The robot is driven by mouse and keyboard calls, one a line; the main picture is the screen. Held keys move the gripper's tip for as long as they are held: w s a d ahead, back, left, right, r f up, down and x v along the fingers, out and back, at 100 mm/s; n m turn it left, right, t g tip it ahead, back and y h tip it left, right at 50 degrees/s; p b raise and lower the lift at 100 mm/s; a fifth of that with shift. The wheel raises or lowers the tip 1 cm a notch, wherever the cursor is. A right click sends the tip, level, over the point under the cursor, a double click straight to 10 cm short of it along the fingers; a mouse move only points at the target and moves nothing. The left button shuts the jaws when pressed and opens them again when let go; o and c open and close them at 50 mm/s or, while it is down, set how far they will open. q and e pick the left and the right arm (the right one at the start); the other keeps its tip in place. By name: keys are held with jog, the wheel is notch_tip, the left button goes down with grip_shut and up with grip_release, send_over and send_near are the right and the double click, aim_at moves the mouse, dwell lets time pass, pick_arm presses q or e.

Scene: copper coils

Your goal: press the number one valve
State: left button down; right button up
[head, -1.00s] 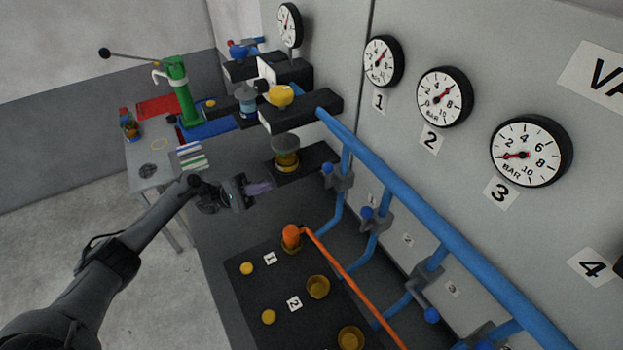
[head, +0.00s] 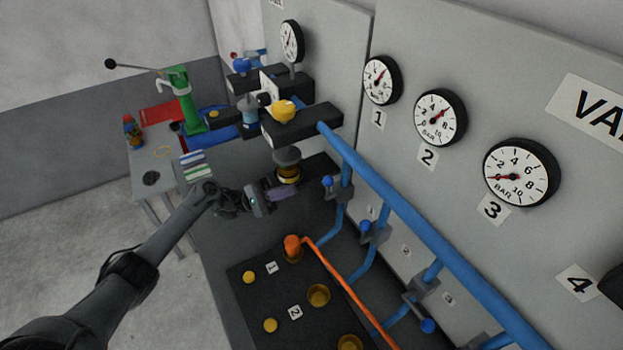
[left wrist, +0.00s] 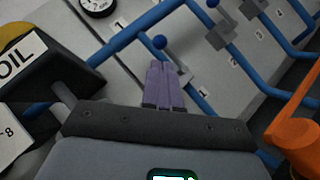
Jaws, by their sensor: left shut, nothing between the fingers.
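The number one valve has a blue round knob (head: 327,181) on a grey bracket, on the leftmost blue branch pipe in the head view. In the left wrist view its blue knob (left wrist: 160,42) shows just beyond my fingertips. My left gripper (head: 293,192) has purple fingers, shut and empty, pointing right toward this knob. In the head view a gap remains between the fingertips and the knob. In the left wrist view the shut fingers (left wrist: 163,66) line up below the knob; contact is not visible. My right gripper is not in view.
Other blue valve knobs (head: 365,226) follow along the large blue pipe (head: 400,205). An orange post (head: 292,245) with an orange bar stands on the dark panel below. A grey-topped brass cylinder (head: 287,163) stands just behind my left gripper. Pressure gauges (head: 440,117) hang on the wall.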

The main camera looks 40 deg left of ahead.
pick_arm(q)
jog(key=p+x, duration=0.1)
jog(key=x, duration=0.6)
jog(key=shift+d+p, duration=0.25)
jog(key=shift+p, duration=0.15)
jog(key=shift+d+r+m+g, duration=0.1)
jog(key=shift+r+m+g, duration=0.1)
jog(key=shift+m+g, duration=0.15)
jog(key=shift+d+r+m+g+p, duration=0.1)
jog(key=shift+m+g+p, duration=0.35)
jog(key=d+m+g+y+p, duration=0.1)
jog(key=m+y+p, duration=0.2)
jog(key=p, duration=0.2)
jog(key=s+d+f+m+g+y+p, duration=0.1)
jog(key=d+m+g+y+p, duration=0.1)
jog(key=p, duration=0.4)
jog(key=d+m+g+y+p, duration=0.1)
jog(key=d+m+y+p, duration=0.1)
jog(key=m+y+p, duration=0.2)
jog(key=shift+s+d+f+m+p, duration=0.1)
jog(key=shift+s+f+m+p, duration=0.3)
jog(key=shift+p, duration=0.75)
jog(key=shift+r, duration=0.1)
